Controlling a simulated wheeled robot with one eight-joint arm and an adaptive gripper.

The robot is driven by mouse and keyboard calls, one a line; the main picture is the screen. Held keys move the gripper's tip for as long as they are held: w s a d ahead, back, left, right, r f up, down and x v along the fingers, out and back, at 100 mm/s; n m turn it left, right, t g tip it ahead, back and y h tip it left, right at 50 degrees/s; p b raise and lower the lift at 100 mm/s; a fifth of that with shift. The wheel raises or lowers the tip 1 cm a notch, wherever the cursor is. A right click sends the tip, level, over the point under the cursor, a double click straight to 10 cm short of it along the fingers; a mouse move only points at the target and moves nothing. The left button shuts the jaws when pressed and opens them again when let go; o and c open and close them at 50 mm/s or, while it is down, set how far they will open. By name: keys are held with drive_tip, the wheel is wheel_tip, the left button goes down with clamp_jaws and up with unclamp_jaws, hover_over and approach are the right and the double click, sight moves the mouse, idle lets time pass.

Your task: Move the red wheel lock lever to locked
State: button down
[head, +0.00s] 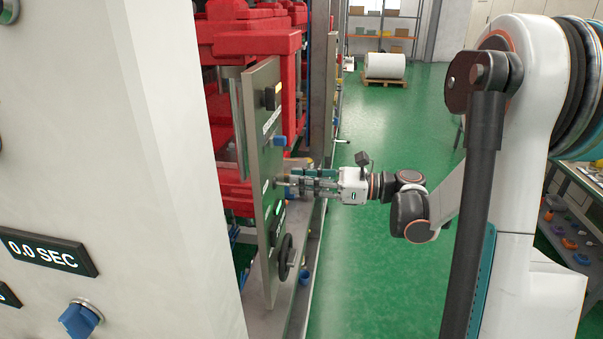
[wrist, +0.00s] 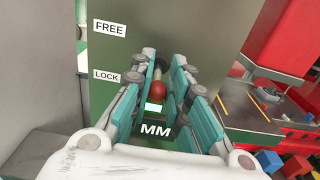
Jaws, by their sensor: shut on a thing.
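The red wheel lock lever (wrist: 158,90) shows in the wrist view as a red ball knob on a pale stem, against a grey-green panel (wrist: 117,52). My gripper (wrist: 164,68) has its teal-padded fingers on both sides of the knob and is shut on the lever. The LOCK label (wrist: 106,76) is left of the fingers, at nearly the knob's height in the picture. The FREE label (wrist: 109,28) is higher up. In the head view my gripper (head: 292,181) reaches the upright panel (head: 263,120) from the right. The fingers hide the lever there.
A black handwheel (head: 286,257) sticks out low on the panel. Red machine frames (head: 250,45) stand behind it. A white cabinet (head: 110,150) fills the left foreground. The green floor (head: 370,275) right of the panel is clear.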

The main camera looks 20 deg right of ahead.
drive_tip(key=shift+w+a+f+b, duration=0.1)
drive_tip(key=shift+a+f+b, duration=0.05)
drive_tip(key=shift+f+b, duration=0.75)
drive_tip(key=shift+f, duration=0.2)
drive_tip(key=shift+w+a+f+b, duration=0.1)
drive_tip(key=shift+a+f+b, duration=0.05)
drive_tip(key=shift+f+b, duration=0.25)
drive_tip(key=c, duration=1.4)
unclamp_jaws()
drive_tip(key=shift+c, duration=0.2)
drive_tip(key=v, duration=0.7)
drive_tip(key=shift+r, duration=0.1)
